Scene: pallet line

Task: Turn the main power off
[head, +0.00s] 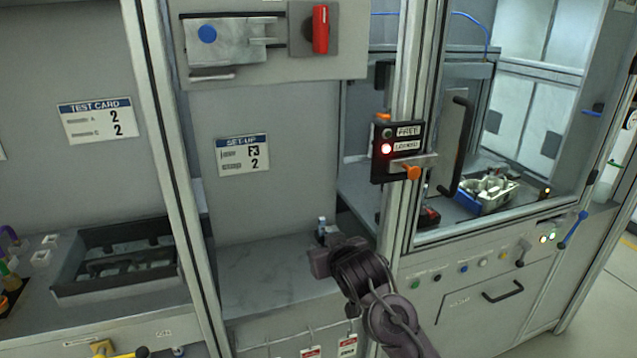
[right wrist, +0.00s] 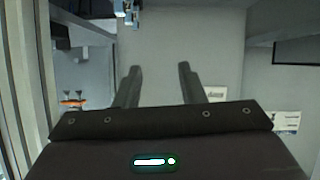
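A red rotary handle (head: 320,28) stands upright on a dark grey plate at the top of the cabinet in the head view; it looks like the main power switch. Left of it is a metal hasp plate (head: 225,42) with a blue round spot. My right gripper (head: 325,256) is well below the handle, above the grey shelf. In the right wrist view its two fingers (right wrist: 160,75) are apart with nothing between them. The handle is not clearly visible in the wrist view. My left gripper is out of view.
A lock box (head: 397,152) with a lit red lamp and orange knob sits on the post right of my gripper. Tags (head: 348,345) hang below the shelf (head: 262,275).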

